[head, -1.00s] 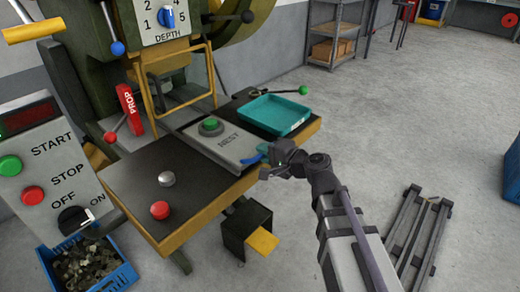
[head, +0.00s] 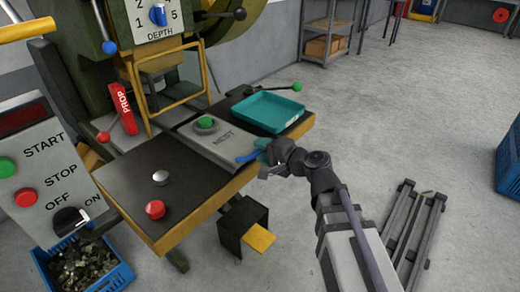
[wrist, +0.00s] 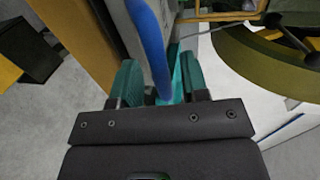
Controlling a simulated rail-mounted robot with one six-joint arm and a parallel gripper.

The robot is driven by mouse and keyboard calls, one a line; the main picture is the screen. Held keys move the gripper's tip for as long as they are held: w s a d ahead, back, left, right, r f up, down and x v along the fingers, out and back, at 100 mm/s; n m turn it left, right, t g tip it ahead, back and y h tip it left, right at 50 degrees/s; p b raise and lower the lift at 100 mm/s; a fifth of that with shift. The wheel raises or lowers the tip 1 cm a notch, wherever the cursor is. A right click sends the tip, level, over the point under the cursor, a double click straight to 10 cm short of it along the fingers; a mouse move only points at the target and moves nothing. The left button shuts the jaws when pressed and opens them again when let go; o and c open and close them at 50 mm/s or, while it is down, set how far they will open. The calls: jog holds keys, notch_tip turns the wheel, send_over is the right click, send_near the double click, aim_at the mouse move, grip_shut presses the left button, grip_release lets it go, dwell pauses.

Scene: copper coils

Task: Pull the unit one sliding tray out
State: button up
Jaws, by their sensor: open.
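The sliding tray (head: 222,140) is a grey plate marked NEST, with a green knob (head: 205,122) on it, lying on the press table. Its blue handle (head: 247,157) sticks out at the front edge, and it shows as a blue bar in the wrist view (wrist: 150,40). My gripper (head: 261,158) is at the handle's right end. In the wrist view its teal fingers (wrist: 159,75) are apart, with the blue bar running between them. A gap shows beside the bar, and I cannot tell whether either finger touches it.
A teal bin (head: 267,113) stands on the table right of the plate. A red button (head: 155,210) and a silver knob (head: 160,178) are on the table's left part. A black box with a yellow pedal (head: 258,238) stands below.

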jog(key=p+v, duration=0.1)
jog(key=v, duration=0.5)
jog(key=shift+d, duration=0.2)
jog(key=shift+s, duration=0.1)
jog(key=s+d+f+n+g+h, duration=0.4)
jog(key=s+f+n+g+h, duration=0.15)
jog(key=f, duration=0.45)
jog(key=s+d+f+n+g+h, duration=0.2)
jog(key=s+d+f+g+h, duration=0.2)
jog(key=d+h, duration=0.45)
notch_tip(320, 180, up, 28)
jog(key=d+y+p, duration=0.1)
jog(key=d+p, duration=0.1)
jog(key=p, duration=2.5)
jog(key=shift+d+p, duration=0.2)
jog(key=shift+p, duration=0.2)
